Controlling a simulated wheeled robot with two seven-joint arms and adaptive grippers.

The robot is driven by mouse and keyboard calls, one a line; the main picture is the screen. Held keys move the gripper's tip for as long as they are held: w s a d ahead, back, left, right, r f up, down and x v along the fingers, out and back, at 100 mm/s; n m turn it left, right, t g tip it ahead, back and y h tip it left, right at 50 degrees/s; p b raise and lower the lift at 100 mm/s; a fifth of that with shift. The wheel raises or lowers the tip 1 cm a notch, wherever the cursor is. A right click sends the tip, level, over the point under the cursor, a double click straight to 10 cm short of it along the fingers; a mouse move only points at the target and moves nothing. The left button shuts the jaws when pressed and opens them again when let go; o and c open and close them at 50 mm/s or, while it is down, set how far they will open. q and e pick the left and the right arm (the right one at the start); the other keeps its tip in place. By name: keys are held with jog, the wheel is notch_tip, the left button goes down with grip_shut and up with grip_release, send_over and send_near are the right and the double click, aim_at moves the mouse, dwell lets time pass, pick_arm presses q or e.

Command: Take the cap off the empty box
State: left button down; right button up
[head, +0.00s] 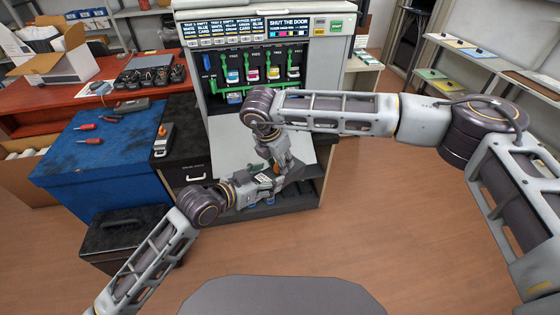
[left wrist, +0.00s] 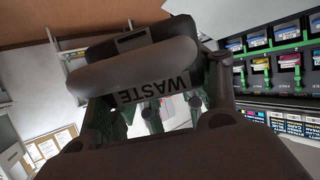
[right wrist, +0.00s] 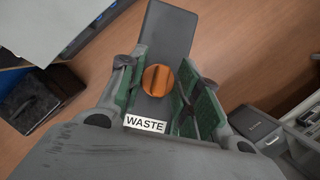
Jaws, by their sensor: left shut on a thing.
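A dark grey box with a white WASTE label is held by my left gripper (head: 262,183) in front of the printer. In the left wrist view the box (left wrist: 130,70) lies across the fingers, close to the camera. In the right wrist view the box (right wrist: 168,30) shows its round orange cap (right wrist: 157,80), seated on it. My right gripper (right wrist: 162,100) is open, its green-padded fingers on either side of the cap with gaps beside it. In the head view the right gripper (head: 278,162) is just above the left one, and the arms partly hide the box.
The printer (head: 262,30) stands open behind, with several coloured cartridges inside and its door (head: 228,150) folded down. Another dark box with an orange part (head: 163,140) lies on the black cabinet (head: 185,115). Screwdrivers (head: 90,141) lie on the blue cabinet (head: 75,160). Floor to the right is clear.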

jog(key=c, duration=0.4)
jog(key=shift+w+d+r, duration=0.1)
jog(key=shift+r, duration=0.5)
jog(key=shift+w+d+r, duration=0.1)
jog(key=shift+r, duration=0.5)
dwell(1.0)
jog(key=shift+w+d+r, duration=0.15)
jog(key=shift+r, duration=0.85)
jog(key=shift+w+d+r, duration=0.1)
jog(key=shift+w+r, duration=0.05)
jog(key=shift+r, duration=0.8)
